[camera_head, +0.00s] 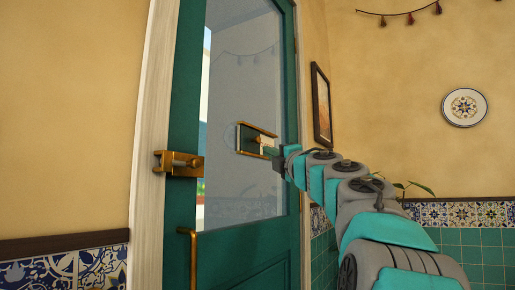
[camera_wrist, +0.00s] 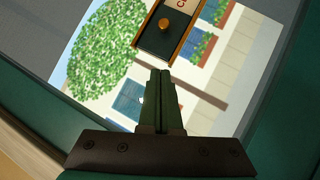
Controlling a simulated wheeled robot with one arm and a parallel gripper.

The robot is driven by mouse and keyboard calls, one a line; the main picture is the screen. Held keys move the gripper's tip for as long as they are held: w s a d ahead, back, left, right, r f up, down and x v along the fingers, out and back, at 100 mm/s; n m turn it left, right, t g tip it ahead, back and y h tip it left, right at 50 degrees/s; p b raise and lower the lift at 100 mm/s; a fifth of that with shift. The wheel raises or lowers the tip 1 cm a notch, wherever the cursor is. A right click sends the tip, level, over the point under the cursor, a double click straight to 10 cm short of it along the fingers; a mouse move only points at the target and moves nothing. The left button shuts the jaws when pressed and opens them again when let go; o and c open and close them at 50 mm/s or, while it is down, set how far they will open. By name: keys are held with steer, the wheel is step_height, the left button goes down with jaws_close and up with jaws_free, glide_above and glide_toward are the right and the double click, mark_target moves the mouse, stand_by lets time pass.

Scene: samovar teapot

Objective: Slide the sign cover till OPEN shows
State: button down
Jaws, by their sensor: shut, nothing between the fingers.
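The sign (camera_head: 240,127) hangs on the glass of a teal door, a small plate in a brass-coloured frame. In the wrist view the sign's frame (camera_wrist: 142,38) is at the top, cut off by the picture edge. Its dark green cover (camera_wrist: 162,45) carries a round brass knob (camera_wrist: 165,23). Beyond the cover a cream panel (camera_wrist: 180,4) shows part of a letter, perhaps a C; the rest is out of view. My gripper (camera_wrist: 158,73) is shut and empty, its fingertips just below the frame's near end in that view, apart from the knob. In the head view my gripper (camera_head: 273,151) partly hides the sign's right end.
The door (camera_head: 183,100) has a brass latch (camera_head: 180,163) and a brass pull handle (camera_head: 190,250) on its left side. A framed picture (camera_head: 321,105) and a plate (camera_head: 464,107) hang on the walls to the right. A plant (camera_head: 412,188) stands behind my arm.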

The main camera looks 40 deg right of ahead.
steer(key=shift+s+d+f+n, duration=0.15)
steer(key=shift+s+d+n, duration=0.05)
steer(key=shift+n, duration=0.3)
steer(key=p, duration=0.3)
glide_toward(251, 140)
steer(key=w+a, duration=0.2)
steer(key=shift+w+d+r+p, duration=0.4)
steer(key=shift+w+d+p, duration=0.1)
steer(key=shift+d, duration=0.15)
steer(key=shift+w+d+r+p, duration=0.45)
steer(key=shift+w+d, duration=0.1)
steer(key=shift+d, duration=0.1)
